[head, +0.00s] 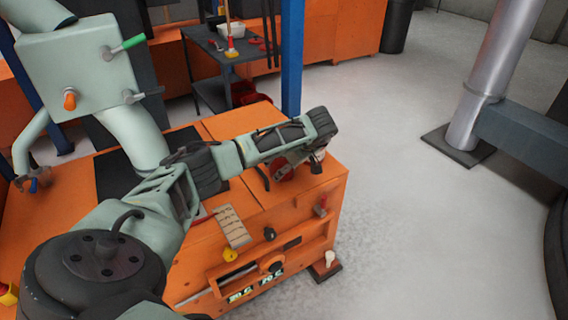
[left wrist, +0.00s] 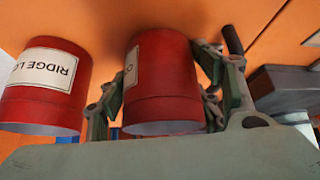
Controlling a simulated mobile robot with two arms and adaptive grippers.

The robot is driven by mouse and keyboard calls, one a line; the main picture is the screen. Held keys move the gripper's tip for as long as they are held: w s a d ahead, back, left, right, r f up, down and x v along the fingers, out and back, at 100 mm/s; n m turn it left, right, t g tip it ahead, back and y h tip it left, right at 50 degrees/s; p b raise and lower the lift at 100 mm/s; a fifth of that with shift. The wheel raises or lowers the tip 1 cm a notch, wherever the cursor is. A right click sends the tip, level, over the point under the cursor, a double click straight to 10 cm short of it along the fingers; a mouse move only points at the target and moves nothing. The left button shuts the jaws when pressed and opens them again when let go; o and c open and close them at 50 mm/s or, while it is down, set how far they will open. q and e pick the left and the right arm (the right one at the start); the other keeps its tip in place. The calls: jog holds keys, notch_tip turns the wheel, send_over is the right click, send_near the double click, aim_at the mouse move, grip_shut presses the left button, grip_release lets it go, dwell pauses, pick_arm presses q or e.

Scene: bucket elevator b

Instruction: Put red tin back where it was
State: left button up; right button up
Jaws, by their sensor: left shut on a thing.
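In the left wrist view my left gripper (left wrist: 168,95) is shut on a red tin (left wrist: 165,85) with a white label mostly turned away. A finger lies on each side of it. A second red tin (left wrist: 40,90), with a white label reading "RIDGE LO…" upside down, stands just left of the held one. In the head view my left gripper (head: 303,168) is over the right end of the orange bench (head: 285,205), its fingers mostly hidden by the wrist. Some red of a tin (head: 284,171) shows below the wrist; I cannot tell which tin. My right gripper is not in view.
A slatted wooden piece (head: 233,228) and a black knob (head: 269,234) are at the bench's front edge. A grey box with a green lever (head: 128,44) stands at the back left. A dark cart (head: 215,62) is behind. Open floor (head: 400,220) lies right.

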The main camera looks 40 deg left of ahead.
pick_arm(q)
jog(key=shift+f, duration=0.1)
jog(key=o, duration=1.4)
